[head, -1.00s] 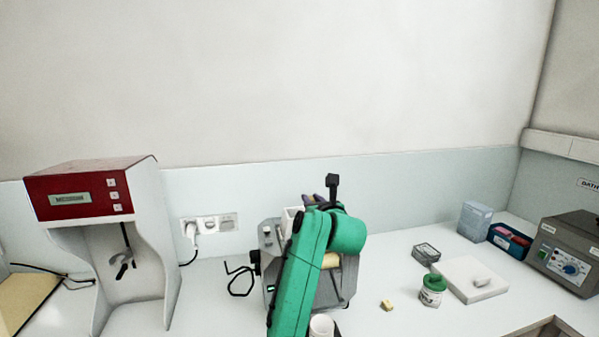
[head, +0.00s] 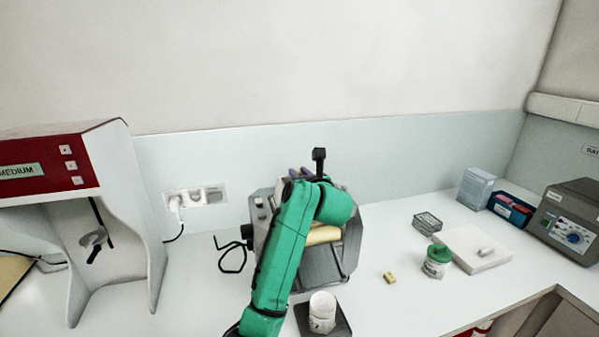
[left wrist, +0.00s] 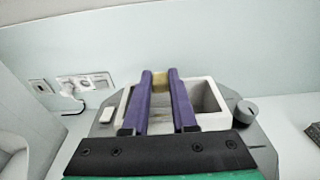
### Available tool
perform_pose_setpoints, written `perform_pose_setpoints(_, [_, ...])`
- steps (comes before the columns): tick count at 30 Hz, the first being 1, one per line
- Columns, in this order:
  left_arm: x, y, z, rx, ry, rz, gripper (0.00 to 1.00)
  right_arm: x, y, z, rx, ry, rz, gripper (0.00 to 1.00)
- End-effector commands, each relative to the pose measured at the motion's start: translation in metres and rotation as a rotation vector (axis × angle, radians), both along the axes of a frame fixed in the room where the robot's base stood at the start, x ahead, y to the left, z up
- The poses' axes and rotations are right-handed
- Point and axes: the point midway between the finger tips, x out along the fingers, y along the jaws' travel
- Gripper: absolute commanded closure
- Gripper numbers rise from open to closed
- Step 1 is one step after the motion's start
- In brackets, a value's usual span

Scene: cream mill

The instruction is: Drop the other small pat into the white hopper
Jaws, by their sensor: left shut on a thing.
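The white hopper (left wrist: 210,97) is an open rectangular box on top of the grey mill (head: 338,262). My left gripper (left wrist: 161,82) has purple fingers that reach over the hopper. It is shut on a small yellowish pat (left wrist: 160,79), held at the fingertips near the hopper's far wall. I cannot tell how high the pat is above the opening. In the head view my green left arm hides most of the hopper, and the fingertips (head: 300,172) show just behind the wrist. Another small yellow pat (head: 390,277) lies on the bench. My right gripper is out of view.
A white cup (head: 322,308) stands on a dark plate in front of the mill. A green-lidded jar (head: 436,260), a white slab (head: 475,250) and a wire basket (head: 427,222) are at right. A red-topped machine (head: 50,165) stands at left.

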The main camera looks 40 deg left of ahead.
Motion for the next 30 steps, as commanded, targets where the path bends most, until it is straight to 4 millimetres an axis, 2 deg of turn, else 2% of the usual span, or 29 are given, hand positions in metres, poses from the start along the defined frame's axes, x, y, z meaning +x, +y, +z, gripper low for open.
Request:
perform_pose_setpoints(1, [0.0,0.0,-0.002,-0.003,0.005,0.002,0.71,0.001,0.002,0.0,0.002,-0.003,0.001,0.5])
perform_pose_setpoints(3, [0.0,0.0,-0.002,-0.002,0.004,0.001,0.44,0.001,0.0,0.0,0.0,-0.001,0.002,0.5])
perform_pose_setpoints(4, [0.0,0.0,-0.001,-0.002,0.004,0.001,0.4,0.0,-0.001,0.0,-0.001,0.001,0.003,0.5])
perform_pose_setpoints(13, [0.0,-0.001,-0.001,-0.001,0.002,0.0,0.4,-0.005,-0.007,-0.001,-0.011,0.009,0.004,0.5])
perform_pose_setpoints(17, [-0.006,-0.011,-0.001,-0.001,-0.001,-0.003,0.4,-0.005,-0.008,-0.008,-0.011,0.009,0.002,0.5])
perform_pose_setpoints(20, [-0.018,-0.027,-0.002,-0.005,-0.003,-0.003,0.4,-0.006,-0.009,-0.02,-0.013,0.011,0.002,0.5])
perform_pose_setpoints(25, [-0.046,-0.069,0.005,-0.004,-0.003,-0.005,0.4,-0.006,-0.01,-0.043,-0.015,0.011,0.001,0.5])
perform_pose_setpoints(30, [-0.071,-0.104,0.014,-0.004,-0.002,-0.003,0.4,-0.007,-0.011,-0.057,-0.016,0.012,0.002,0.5])
